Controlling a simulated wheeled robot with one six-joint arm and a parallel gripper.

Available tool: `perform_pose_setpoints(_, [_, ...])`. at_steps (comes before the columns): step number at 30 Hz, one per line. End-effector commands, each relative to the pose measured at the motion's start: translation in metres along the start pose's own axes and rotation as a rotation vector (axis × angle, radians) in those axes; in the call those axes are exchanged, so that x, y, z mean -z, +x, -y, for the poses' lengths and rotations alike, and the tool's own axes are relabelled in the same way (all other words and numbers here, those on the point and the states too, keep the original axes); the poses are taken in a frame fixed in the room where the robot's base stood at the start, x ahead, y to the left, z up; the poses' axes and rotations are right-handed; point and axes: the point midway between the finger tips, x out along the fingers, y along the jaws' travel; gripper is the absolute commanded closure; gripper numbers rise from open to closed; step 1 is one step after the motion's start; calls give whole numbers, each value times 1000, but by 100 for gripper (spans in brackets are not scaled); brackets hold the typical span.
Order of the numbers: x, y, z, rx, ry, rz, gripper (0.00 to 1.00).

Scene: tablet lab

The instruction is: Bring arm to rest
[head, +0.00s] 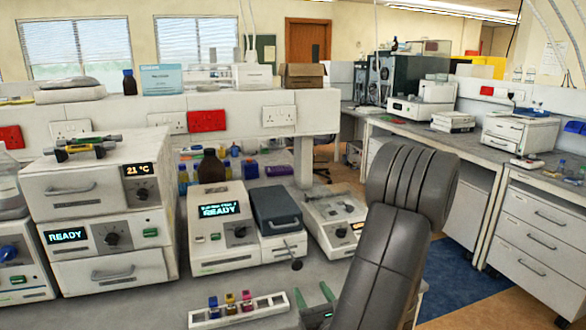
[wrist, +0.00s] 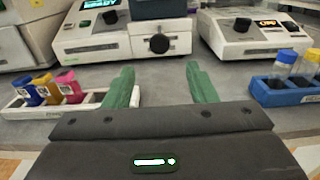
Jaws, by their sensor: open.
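My gripper (wrist: 160,76) is open, with two green fingers spread apart and nothing between them in the wrist view. In the head view my gripper (head: 322,300) is low, near the bench front, just right of the white rack, and partly hidden by my grey arm (head: 385,255). The arm rises bent in front of the bench. The white rack (head: 270,305) holds blue, red and yellow containers at its left part. It shows at the left in the wrist view (wrist: 85,98), beside the left finger and apart from it as far as I can tell.
A device reading READY (head: 218,235) and a second white device (head: 335,222) stand behind my gripper. Stacked units (head: 105,215) stand at the left. A blue rack with capped vials (wrist: 285,92) is right of my gripper in the wrist view. Bare grey bench (wrist: 165,75) lies between my fingers.

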Motion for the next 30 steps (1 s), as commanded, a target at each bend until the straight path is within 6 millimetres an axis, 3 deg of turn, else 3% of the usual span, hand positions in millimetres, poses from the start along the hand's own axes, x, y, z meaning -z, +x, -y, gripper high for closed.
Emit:
perform_pose_setpoints(14, [-3,74,-2,-5,1,1,48])
perform_pose_setpoints(24, [-5,139,-1,-3,1,0,48])
perform_pose_setpoints(30, [-3,161,-1,-2,1,1,48])
